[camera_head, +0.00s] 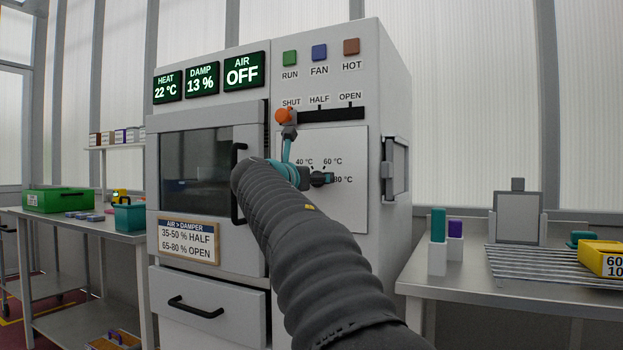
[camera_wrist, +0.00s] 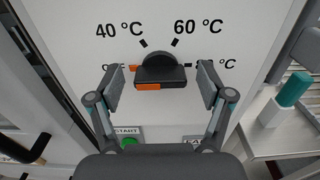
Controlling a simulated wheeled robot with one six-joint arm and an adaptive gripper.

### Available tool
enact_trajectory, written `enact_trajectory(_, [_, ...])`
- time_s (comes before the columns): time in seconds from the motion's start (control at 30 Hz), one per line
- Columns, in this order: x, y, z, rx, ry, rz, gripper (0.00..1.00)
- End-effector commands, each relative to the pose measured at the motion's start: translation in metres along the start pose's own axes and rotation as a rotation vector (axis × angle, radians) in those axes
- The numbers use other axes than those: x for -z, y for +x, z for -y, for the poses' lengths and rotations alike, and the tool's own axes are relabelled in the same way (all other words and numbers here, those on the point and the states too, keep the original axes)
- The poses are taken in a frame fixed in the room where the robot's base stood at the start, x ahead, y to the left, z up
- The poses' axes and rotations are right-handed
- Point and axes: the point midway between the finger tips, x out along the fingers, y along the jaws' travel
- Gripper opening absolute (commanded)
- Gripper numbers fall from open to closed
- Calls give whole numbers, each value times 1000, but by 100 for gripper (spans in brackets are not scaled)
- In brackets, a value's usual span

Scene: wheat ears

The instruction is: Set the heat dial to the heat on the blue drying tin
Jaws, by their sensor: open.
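The heat dial (camera_wrist: 160,66) is a dark knob with an orange mark on its left part, on the oven's white panel. The mark lies toward the left label, which is partly hidden; 40 °C and 60 °C read clearly above. My gripper (camera_wrist: 161,88) is open, with one finger on each side of the dial; I cannot tell whether they touch it. In the head view my gripper (camera_head: 307,162) is at the panel and partly covers the dial. The heat display (camera_head: 167,87) reads 22 °C. I cannot make out a blue drying tin with a readable heat.
The damper slider's orange knob (camera_head: 284,116) is at SHUT, above my gripper. A black door handle (camera_head: 238,207) stands left of my arm. A yellow tin (camera_head: 601,257) sits on a rack at right. A green START button (camera_wrist: 128,142) lies below the dial.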

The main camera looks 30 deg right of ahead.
Motion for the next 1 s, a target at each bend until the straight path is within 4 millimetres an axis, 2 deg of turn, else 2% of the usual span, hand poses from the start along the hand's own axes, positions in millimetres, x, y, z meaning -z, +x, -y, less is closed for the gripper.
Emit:
enact_trajectory(0.07, [0,0,0,0,0,0,77])
enact_trajectory(0.2, [0,0,0,0,0,0,42])
enact_trajectory(0.3, [0,0,0,0,0,0,19])
enact_trajectory(0.67, [0,0,0,0,42,0,19])
enact_trajectory(1.0, [1,0,1,0,271,0,19])
